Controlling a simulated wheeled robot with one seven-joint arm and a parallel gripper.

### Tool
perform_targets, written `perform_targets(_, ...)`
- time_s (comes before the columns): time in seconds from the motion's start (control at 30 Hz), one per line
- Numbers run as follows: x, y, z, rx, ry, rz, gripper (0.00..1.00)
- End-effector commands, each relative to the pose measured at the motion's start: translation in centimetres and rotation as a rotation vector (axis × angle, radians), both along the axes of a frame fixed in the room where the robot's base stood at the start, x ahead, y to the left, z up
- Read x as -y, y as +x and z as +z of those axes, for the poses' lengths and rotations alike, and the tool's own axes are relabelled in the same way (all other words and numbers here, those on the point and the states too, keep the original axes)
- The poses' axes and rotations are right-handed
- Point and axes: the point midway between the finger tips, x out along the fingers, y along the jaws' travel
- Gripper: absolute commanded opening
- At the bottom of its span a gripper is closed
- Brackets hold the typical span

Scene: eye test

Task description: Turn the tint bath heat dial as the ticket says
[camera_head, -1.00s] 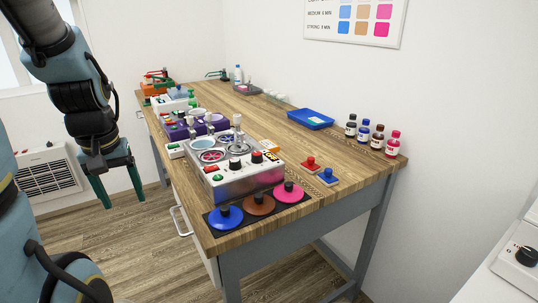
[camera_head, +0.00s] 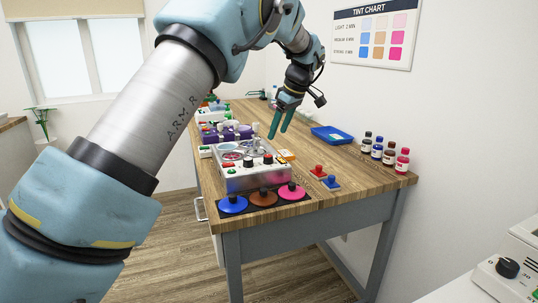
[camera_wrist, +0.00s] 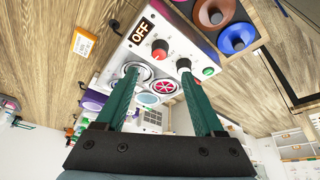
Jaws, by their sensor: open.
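The tint bath (camera_head: 255,181) is a silver box near the front of the wooden bench, with round wells on top. Which dial sets heat I cannot read. An orange ticket (camera_head: 286,155) lies beside the bath; it also shows in the wrist view (camera_wrist: 83,43), its writing too small to read. My gripper (camera_head: 280,132) is open and empty above the bath, apart from the dials.
Blue (camera_head: 233,204), brown (camera_head: 263,198) and pink (camera_head: 291,191) knobbed discs lie in front of the bath. Red and blue stampers (camera_head: 331,183), a blue tray (camera_head: 331,134) and several bottles (camera_head: 389,155) stand right. A purple rack (camera_head: 226,134) is behind the bath.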

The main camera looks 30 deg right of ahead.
Motion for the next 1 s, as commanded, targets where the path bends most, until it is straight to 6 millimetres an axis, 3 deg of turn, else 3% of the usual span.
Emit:
perform_targets(0.53, -1.4, 3.3, -8.0, -0.001, 0.000, 0.000, 0.70)
perform_targets(0.73, -1.6, 3.7, -9.3, 0.000, -0.001, 0.000, 0.70)
perform_targets(1.0, -1.6, 3.7, -9.4, 0.000, -0.001, 0.000, 0.69)
